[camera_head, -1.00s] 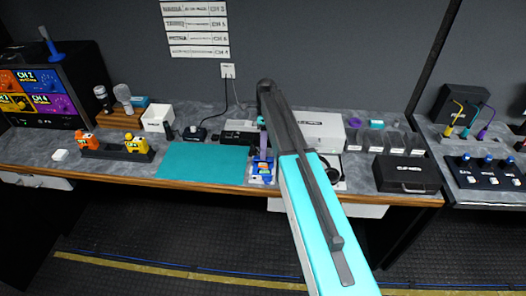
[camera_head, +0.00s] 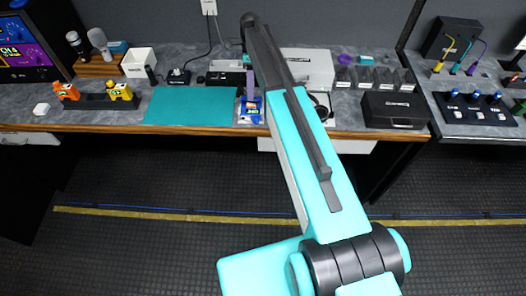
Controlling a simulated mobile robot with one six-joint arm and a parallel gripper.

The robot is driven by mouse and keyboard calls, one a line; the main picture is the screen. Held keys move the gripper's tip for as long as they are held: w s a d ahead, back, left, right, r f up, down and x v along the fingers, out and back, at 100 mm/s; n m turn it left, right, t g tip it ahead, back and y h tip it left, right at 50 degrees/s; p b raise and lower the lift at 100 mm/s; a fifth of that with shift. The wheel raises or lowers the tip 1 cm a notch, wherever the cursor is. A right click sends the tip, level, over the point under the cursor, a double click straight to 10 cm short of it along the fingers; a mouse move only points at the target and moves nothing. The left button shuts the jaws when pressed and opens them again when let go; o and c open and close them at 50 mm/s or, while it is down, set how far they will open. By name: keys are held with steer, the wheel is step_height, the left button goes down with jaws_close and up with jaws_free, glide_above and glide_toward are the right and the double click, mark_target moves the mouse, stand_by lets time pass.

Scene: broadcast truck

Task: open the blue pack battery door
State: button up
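The blue pack (camera_head: 248,112) is small in the head view. It sits on the bench just right of the teal mat (camera_head: 190,107), close to the left side of my arm. A narrow purple upright part shows directly above it; I cannot tell what that part belongs to. The battery door is too small to make out. My arm reaches up and away over the bench front. My gripper cannot be clearly made out near the pack, and its fingers cannot be told open or shut.
An orange pack (camera_head: 67,92) and a yellow pack (camera_head: 120,92) stand in a dark charger at left. A white open box (camera_head: 138,63) is behind them. A black case (camera_head: 394,110) lies right of my arm. The mat is bare. The floor in front is clear.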

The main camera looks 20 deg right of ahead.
steer(key=shift+s+f+t+b, duration=0.15)
steer(key=shift+s+t+b, duration=0.1)
steer(key=shift+t+b, duration=0.05)
